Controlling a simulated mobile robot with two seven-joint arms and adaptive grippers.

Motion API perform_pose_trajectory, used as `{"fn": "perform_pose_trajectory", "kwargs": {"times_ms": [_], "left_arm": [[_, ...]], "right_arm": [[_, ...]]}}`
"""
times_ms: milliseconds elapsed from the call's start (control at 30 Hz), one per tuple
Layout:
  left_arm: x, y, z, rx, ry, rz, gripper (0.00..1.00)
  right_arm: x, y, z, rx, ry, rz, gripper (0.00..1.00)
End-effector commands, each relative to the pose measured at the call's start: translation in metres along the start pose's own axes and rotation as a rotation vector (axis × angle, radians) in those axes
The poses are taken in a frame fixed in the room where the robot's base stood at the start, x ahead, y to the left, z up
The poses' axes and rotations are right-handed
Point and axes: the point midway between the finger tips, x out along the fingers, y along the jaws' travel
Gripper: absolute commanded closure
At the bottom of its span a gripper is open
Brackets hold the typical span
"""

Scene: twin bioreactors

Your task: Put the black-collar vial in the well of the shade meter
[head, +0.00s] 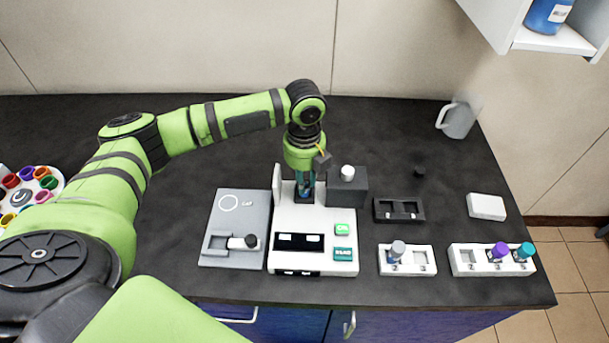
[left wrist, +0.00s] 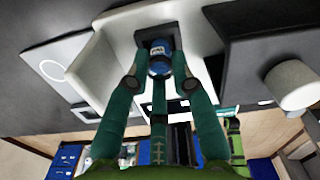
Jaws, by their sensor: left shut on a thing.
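The shade meter (head: 283,233) is a white device with a display and two green buttons, in the middle of the bench. My left gripper (head: 305,190) points down at its raised rear part. In the left wrist view, the left gripper (left wrist: 160,82) is shut on a vial (left wrist: 160,58) with a blue body and a white label. The vial stands at the dark square well (left wrist: 153,36) of the meter. I cannot tell how deep it sits, and its collar colour is not clear. My right gripper is not in view.
A grey station (head: 228,217) with a black knob stands left of the meter. A dark block (head: 348,190) with a white knob stands close behind right. A black rack (head: 384,209), a white rack (head: 417,269) and another rack with purple and teal caps (head: 463,271) lie right.

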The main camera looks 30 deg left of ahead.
Motion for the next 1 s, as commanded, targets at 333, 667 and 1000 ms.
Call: {"fn": "perform_pose_trajectory", "kwargs": {"times_ms": [333, 667, 1000], "left_arm": [[0.003, 0.000, 0.000, 0.000, 0.001, -0.001, 0.60], [0.002, 0.000, 0.000, 0.000, 0.000, -0.001, 0.52], [-0.041, -0.001, 0.001, 0.000, -0.004, -0.006, 0.52]], "right_arm": [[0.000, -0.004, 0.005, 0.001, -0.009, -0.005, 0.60], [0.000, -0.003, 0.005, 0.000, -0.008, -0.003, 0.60], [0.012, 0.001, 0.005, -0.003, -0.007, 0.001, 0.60]]}}
